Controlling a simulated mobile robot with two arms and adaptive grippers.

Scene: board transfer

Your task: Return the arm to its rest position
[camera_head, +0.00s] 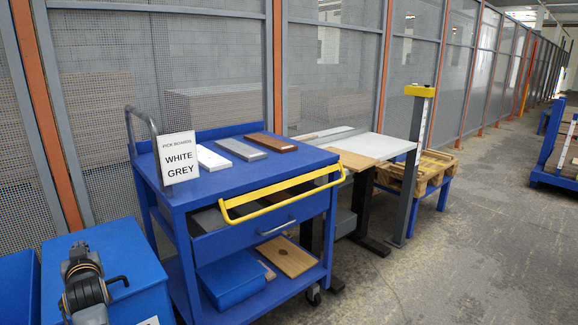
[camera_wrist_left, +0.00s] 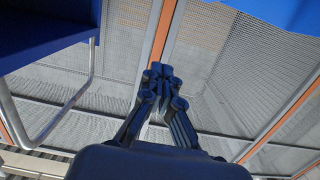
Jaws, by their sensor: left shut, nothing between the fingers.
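My left gripper (camera_head: 82,262) is at the lower left of the head view, in front of the blue bins and left of the blue trolley. Its fingers point up and away from me in the left wrist view (camera_wrist_left: 160,78). They are shut with nothing between them. On the trolley top (camera_head: 205,182) lie a white board (camera_head: 207,159), a grey board (camera_head: 241,149) and a brown board (camera_head: 271,143), apart from the gripper. My right gripper is not in view.
Blue bins (camera_head: 135,262) stand close around my left arm. The trolley has a yellow handle (camera_head: 280,193) and a sign (camera_head: 178,160) reading "PICK BOARDS WHITE GREY". A worktable (camera_head: 372,146) and pallet (camera_head: 432,168) stand beyond.

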